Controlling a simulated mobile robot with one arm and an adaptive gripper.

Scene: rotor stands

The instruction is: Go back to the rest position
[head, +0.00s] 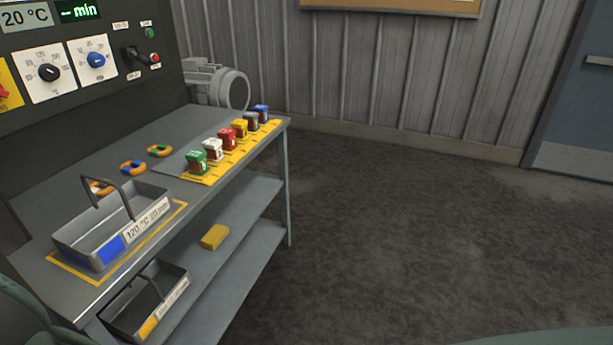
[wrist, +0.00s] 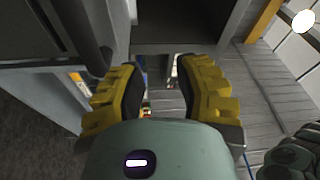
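My gripper (wrist: 163,82) shows in the wrist view with its two yellow-padded fingers spread apart. Nothing is between the fingers. The gripper does not show in the head view. In the head view, a grey workbench (head: 120,160) stands at the left. A grey tray (head: 75,235) with a handle and a "120 °C 20 min" label sits on its top. Several coloured blocks stand in a row on a yellow strip (head: 235,155) along the right edge. Rings, such as the orange and blue ring (head: 133,168), lie behind the tray.
A second tray (head: 125,310) and a yellow block (head: 214,237) are on the lower shelf. A control panel (head: 80,60) rises behind the bench. A grey motor-like machine (head: 215,85) is by the wall. The dark floor (head: 420,230) to the right is clear, up to a blue door (head: 585,110).

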